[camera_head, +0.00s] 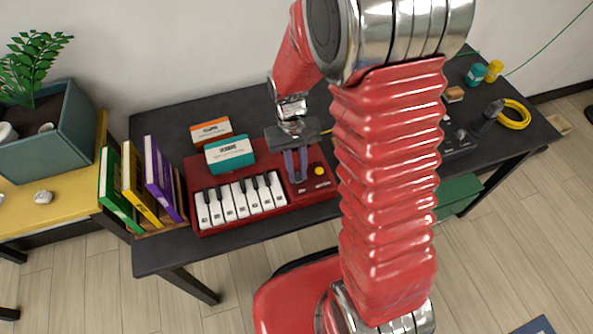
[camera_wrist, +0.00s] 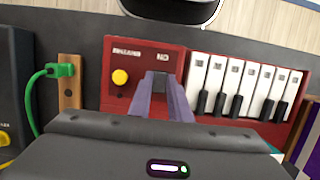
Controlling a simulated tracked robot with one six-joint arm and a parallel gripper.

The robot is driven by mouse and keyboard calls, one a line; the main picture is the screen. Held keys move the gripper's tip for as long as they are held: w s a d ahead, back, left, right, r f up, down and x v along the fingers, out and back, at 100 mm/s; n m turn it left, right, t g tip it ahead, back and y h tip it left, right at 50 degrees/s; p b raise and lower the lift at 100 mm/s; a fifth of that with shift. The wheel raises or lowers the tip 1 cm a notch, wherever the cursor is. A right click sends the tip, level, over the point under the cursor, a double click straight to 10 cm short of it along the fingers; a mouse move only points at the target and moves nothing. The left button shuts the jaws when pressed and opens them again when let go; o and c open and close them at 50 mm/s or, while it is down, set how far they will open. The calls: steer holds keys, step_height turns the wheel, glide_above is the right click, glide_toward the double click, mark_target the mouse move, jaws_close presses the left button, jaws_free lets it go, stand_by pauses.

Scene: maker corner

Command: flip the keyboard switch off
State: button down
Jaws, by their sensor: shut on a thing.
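The red keyboard (camera_head: 201,173) lies on the dark table with white and black keys along its front. It also shows in the wrist view (camera_wrist: 122,95). Its right end has a control panel with a yellow knob (camera_head: 319,171) and printed labels. My gripper (camera_head: 298,186) reaches down onto this panel, left of the knob. In the wrist view my gripper's purple fingers (camera_wrist: 160,78) are close together beside the yellow knob (camera_wrist: 120,77), just below a printed label. They are shut on the keyboard switch, which is mostly hidden between them, so its position cannot be told.
A teal box (camera_head: 230,152) and an orange-white box (camera_head: 211,130) stand at the keyboard's back. Upright books (camera_head: 160,178) stand to its left. A green plug with a cable (camera_wrist: 62,70) sits in a wooden strip (camera_wrist: 69,98) close beside the panel.

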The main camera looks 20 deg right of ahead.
steer(key=c, duration=1.6)
jaws_free()
steer(key=shift+c, duration=0.2)
steer(key=shift+r, duration=0.1)
steer(key=v, duration=1.3)
steer(key=shift+r, duration=0.25)
steer(key=shift+w, duration=0.15)
steer(key=s+r+t, duration=0.8)
steer(key=s+r, duration=0.3)
steer(key=s, duration=0.3)
steer(key=shift+s+a+r+t, duration=0.15)
steer(key=shift+s+r+t, duration=0.15)
steer(key=shift+s, duration=0.1)
